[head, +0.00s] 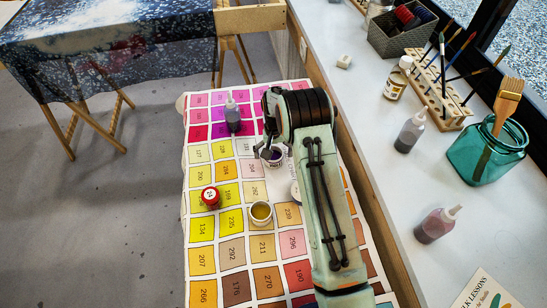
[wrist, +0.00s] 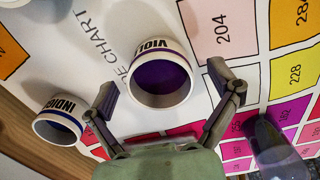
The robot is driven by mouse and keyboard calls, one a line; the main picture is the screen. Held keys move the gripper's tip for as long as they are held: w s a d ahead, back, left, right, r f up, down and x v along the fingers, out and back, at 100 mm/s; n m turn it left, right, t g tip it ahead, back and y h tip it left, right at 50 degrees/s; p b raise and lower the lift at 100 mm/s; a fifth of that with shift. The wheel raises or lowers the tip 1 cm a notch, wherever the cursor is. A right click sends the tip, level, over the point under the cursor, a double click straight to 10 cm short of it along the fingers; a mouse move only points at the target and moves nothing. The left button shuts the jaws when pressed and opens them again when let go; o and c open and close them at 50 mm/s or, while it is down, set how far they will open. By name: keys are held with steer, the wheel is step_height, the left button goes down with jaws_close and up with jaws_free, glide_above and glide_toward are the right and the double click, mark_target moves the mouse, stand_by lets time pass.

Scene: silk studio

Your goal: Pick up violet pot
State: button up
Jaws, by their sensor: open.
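The violet pot (wrist: 163,74) is a small white open pot with violet inside and a "VIOLET" label. In the wrist view it lies between and just beyond the fingertips of my gripper (wrist: 164,92), which is open and empty. In the head view the violet pot (head: 272,156) shows at the fingers of my gripper (head: 268,148), partly hidden by the arm.
An indigo pot (wrist: 58,122) stands close by my left finger in the wrist view. A counter (head: 400,185) runs along the right.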

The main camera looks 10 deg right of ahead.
steer(key=c, duration=1.3)
